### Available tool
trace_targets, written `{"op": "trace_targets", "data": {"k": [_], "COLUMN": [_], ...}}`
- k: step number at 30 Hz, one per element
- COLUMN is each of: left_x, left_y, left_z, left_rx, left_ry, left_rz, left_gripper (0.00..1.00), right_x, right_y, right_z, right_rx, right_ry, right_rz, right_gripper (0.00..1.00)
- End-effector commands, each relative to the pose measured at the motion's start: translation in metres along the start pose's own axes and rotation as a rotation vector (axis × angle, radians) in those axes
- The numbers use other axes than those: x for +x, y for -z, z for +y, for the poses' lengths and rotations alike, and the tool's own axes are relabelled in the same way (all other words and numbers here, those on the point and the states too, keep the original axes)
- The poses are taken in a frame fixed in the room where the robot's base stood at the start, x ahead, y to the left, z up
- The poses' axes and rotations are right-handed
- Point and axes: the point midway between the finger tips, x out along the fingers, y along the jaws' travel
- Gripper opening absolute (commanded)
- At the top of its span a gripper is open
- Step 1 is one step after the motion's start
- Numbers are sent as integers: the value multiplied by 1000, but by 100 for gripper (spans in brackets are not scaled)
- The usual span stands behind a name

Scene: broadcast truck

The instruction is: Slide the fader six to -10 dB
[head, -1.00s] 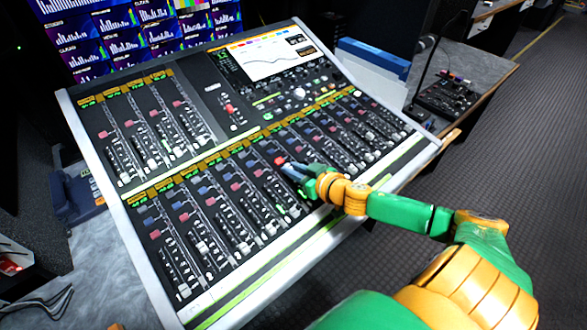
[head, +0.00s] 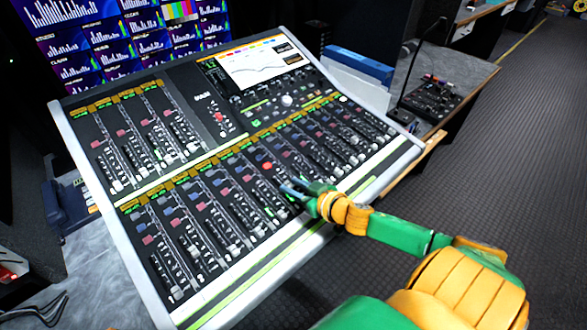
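The mixing console (head: 225,290) fills the middle of the head view, with a lower bank of fader strips running diagonally from lower left to upper right. Counting from the left, the sixth strip appears to be the one with a lit red button (head: 267,165). My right gripper (head: 287,188) is over this strip, below the red button. Its fingertips are close to the panel. They hide part of the track, and I cannot make out fader six's cap or whether the fingers touch it. The finger gap is too small to judge. My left gripper is not in view.
A display screen (head: 258,63) is at the console's top. Neighbouring fader caps stand close on both sides of my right gripper. Blue binders (head: 358,65) and a small black control panel (head: 435,100) are to the right. Monitors (head: 130,30) stand behind.

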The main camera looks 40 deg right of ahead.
Motion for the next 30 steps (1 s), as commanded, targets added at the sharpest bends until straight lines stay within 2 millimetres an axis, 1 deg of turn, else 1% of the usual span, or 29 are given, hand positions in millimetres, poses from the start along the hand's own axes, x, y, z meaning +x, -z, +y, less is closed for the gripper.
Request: {"op": "trace_targets", "data": {"k": [11,14,21,24,27,30], "left_x": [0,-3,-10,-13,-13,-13], "left_y": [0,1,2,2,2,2], "left_z": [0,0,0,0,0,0], "left_rx": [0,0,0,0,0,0], "left_ry": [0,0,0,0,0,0], "left_rz": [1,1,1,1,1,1], "left_gripper": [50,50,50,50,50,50], "right_x": [-2,-12,-52,-65,-71,-72], "right_y": [-1,-1,0,-1,0,0], "right_z": [0,0,0,0,0,0], "right_rx": [1,3,1,3,1,0], "right_ry": [0,1,1,0,0,0], "right_rz": [-3,-4,-5,-4,-2,0], "right_gripper": [50,50,50,50,50,50]}}
